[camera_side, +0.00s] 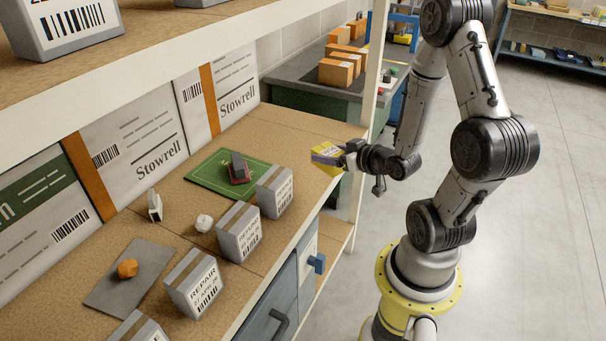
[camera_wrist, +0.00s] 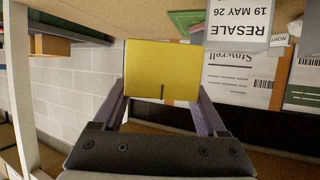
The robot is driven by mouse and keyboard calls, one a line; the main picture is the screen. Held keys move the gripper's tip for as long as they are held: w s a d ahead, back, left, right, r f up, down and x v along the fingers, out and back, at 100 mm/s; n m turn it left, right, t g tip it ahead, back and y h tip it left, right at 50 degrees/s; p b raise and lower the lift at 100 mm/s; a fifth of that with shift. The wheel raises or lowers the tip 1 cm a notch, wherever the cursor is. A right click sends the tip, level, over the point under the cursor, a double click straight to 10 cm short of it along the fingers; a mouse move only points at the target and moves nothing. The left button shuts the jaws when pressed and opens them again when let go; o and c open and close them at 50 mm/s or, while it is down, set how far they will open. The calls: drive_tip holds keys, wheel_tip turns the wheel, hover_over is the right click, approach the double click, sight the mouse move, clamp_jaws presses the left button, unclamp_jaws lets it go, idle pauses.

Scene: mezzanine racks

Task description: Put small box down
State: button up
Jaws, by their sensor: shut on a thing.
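The small box (camera_side: 327,158) is yellow with a purple band or finger across it in the side view. It also shows as a plain yellow face (camera_wrist: 162,70) in the wrist view. My gripper (camera_side: 340,158) is shut on it, with one purple finger on each side in the wrist view. The box is at the right front edge of the wooden shelf board (camera_side: 291,135). I cannot tell whether it touches the board or hangs just above it.
Several grey repair and resale boxes (camera_side: 238,231) line the shelf's front edge. A green board (camera_side: 208,173) carries a dark-and-red object (camera_side: 239,168). A grey mat (camera_side: 128,290) holds an orange lump (camera_side: 127,268). A white rack post (camera_side: 372,75) stands close to my gripper. Bare board lies left of the box.

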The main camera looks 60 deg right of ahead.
drive_tip(key=shift+w+d+r, duration=0.1)
drive_tip(key=shift+w+d, duration=0.05)
drive_tip(key=shift+w, duration=0.15)
drive_tip(key=w+d+f, duration=0.2)
drive_tip(key=w, duration=0.1)
drive_tip(key=w+d+f, duration=0.2)
drive_tip(key=w+f, duration=0.1)
drive_tip(key=w+d+f, duration=0.2)
drive_tip(key=w+f, duration=0.1)
drive_tip(key=w, duration=0.1)
drive_tip(key=shift+d+f, duration=0.1)
drive_tip(key=shift+d, duration=0.25)
drive_tip(key=shift+w+d+f, duration=0.3)
drive_tip(key=shift+w+f, duration=0.2)
drive_tip(key=shift+f, duration=0.15)
drive_tip(key=shift+w+d+f, duration=0.1)
drive_tip(key=shift+f, duration=1.55)
drive_tip(key=shift+f, duration=0.1)
